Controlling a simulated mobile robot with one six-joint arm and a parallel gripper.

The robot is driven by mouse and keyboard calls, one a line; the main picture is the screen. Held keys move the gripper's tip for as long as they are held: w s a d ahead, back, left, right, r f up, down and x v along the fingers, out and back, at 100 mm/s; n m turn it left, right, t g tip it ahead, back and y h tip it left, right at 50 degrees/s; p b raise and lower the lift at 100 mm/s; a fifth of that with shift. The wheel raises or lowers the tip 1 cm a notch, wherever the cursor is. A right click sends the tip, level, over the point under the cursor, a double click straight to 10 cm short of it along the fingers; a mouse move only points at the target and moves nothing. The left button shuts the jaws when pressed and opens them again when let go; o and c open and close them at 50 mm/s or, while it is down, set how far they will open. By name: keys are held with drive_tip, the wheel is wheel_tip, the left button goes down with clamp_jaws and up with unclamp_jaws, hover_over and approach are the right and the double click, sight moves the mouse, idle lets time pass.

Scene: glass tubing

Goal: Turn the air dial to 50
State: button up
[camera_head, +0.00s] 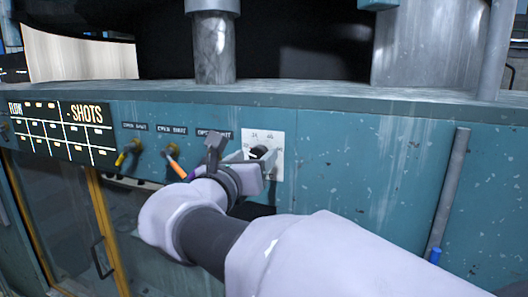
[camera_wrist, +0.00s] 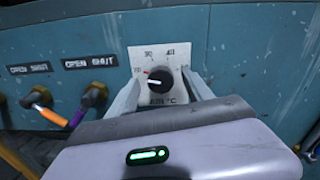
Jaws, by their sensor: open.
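The air dial is a round black knob (camera_wrist: 159,80) on a white plate (camera_wrist: 142,55) marked "AIR °C", with small numbers around it. A small red mark shows at the knob's upper left; the exact reading is too small to tell. In the head view the knob (camera_head: 258,152) and plate (camera_head: 277,140) are partly covered by my gripper (camera_head: 254,160). In the wrist view my gripper (camera_wrist: 162,76) is open, one finger on each side of the knob. Gaps show between knob and fingers in that view; I cannot tell how deep the fingertips reach.
To the left are a valve with an orange handle (camera_head: 176,166) and one with a yellow handle (camera_head: 124,155), under "OPEN SHUT" labels. A purple handle (camera_wrist: 82,112) is close to my left finger. A counter board (camera_head: 62,132) hangs farther left. The panel right of the dial is bare.

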drive_tip(key=shift+w+d, duration=0.15)
drive_tip(key=shift+w, duration=0.15)
clamp_jaws()
drive_tip(key=shift+f, duration=0.1)
